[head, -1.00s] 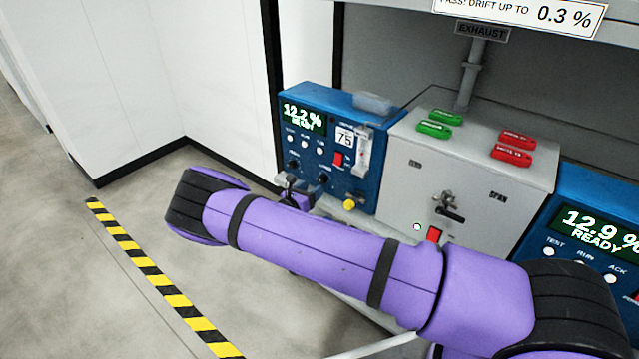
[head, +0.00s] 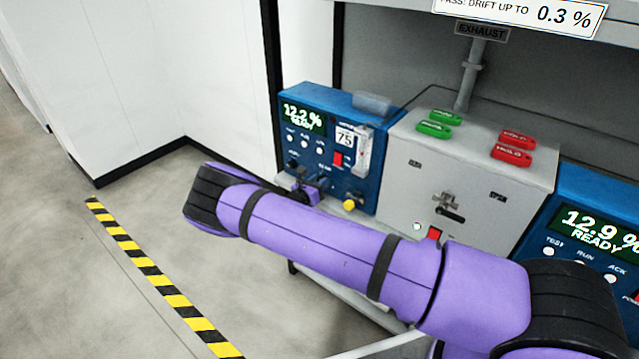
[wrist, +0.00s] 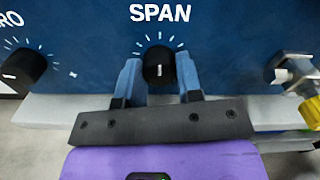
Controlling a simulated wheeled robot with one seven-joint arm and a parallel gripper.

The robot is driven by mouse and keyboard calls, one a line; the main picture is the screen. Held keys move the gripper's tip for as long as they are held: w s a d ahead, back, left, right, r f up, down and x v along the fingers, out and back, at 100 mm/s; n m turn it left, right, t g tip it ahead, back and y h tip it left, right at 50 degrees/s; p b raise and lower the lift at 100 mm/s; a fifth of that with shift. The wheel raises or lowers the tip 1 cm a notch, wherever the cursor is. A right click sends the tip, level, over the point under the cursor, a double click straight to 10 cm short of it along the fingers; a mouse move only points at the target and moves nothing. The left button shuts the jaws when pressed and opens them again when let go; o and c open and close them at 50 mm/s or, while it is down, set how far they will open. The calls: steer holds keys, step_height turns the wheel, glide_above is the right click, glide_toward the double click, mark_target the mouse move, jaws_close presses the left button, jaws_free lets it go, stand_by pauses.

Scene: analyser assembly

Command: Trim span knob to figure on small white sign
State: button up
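My gripper (wrist: 158,68) has one blue finger on each side of the knob. A narrow gap seems to show on both sides, so the fingers look open around it; contact cannot be made out. A small white sign (head: 345,139) on the left blue analyser (head: 365,190) seems to read 75. That analyser's screen (head: 302,117) reads 12.2 % READY. In the head view the knob is too small and hidden to make out.
The ZERO knob (wrist: 22,70) is left of my fingers. A metal fitting with a yellow knob (wrist: 311,110) is to the right. A grey box (head: 470,165) with a lever and tags stands beside the analyser. Another blue analyser (head: 590,215) reads 12.9 % READY.

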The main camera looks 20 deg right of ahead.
steer(key=shift+m, duration=0.3)
steer(key=m, duration=0.4)
steer(key=shift+m, duration=0.3)
steer(key=m, duration=0.5)
steer(key=shift+a, duration=0.1)
steer(key=shift+m, duration=0.3)
steer(key=o, duration=0.9)
steer(key=v, duration=1)
steer(key=shift+s+a, duration=0.2)
steer(key=shift+a, duration=0.1)
